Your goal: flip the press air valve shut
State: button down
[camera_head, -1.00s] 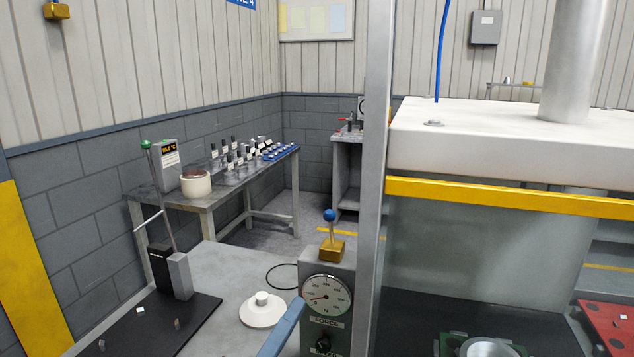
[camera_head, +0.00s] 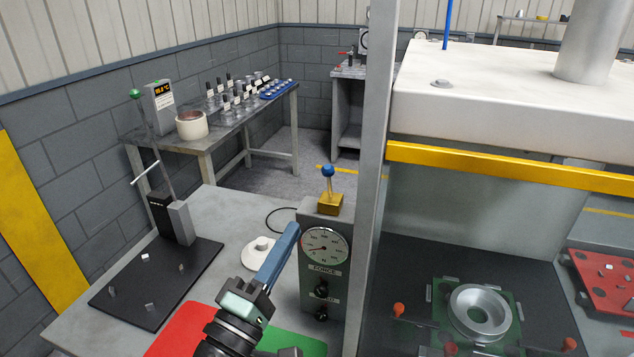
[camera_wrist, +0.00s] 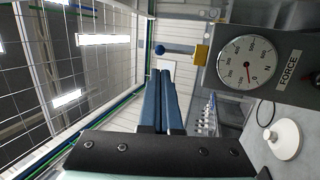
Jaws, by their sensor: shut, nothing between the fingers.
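A small lever valve with a blue ball (camera_head: 327,171) on a thin stem rises from a brass block (camera_head: 329,204). The block sits on top of the grey gauge box (camera_head: 311,277), and the lever stands about upright. In the wrist view the blue ball (camera_wrist: 160,50) and brass block (camera_wrist: 201,54) appear sideways. My gripper (camera_head: 291,232) has long blue fingers, shut with nothing between them. In the head view the fingertips show lower than the ball and left of the box. In the wrist view the fingertips (camera_wrist: 160,74) point toward the ball, apart from it.
A round FORCE gauge (camera_head: 325,246) fronts the box. A grey post (camera_head: 374,150) and the press with a yellow bar (camera_head: 500,170) stand right. A white round-knobbed piece (camera_head: 257,250) lies on the table behind my fingers. A black plate (camera_head: 150,285) lies left.

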aim_at(325, 167)
jog(key=p+x, duration=0.3)
jog(key=x, duration=0.7)
jog(key=shift+r+y+p, duration=0.15)
jog(key=shift+y+p, duration=0.15)
jog(key=shift+p, duration=0.1)
jog(key=g+p, duration=0.1)
jog(key=p, duration=0.2)
jog(key=w+r+g+y+p, duration=0.1)
jog(key=p, duration=0.2)
jog(key=w+r+g+p, duration=0.1)
jog(key=p, duration=0.3)
jog(key=shift+w+d+n+g+y, duration=0.15)
jog(key=shift+d+n+g+y, duration=0.15)
jog(key=shift+d+n+y, duration=0.1)
jog(key=shift+b+x, duration=0.85)
jog(key=shift+b, duration=0.2)
jog(key=shift+w+a+r, duration=0.1)
jog(key=shift+w+r, duration=0.1)
jog(key=shift+w, duration=0.05)
jog(key=shift+b, duration=0.3)
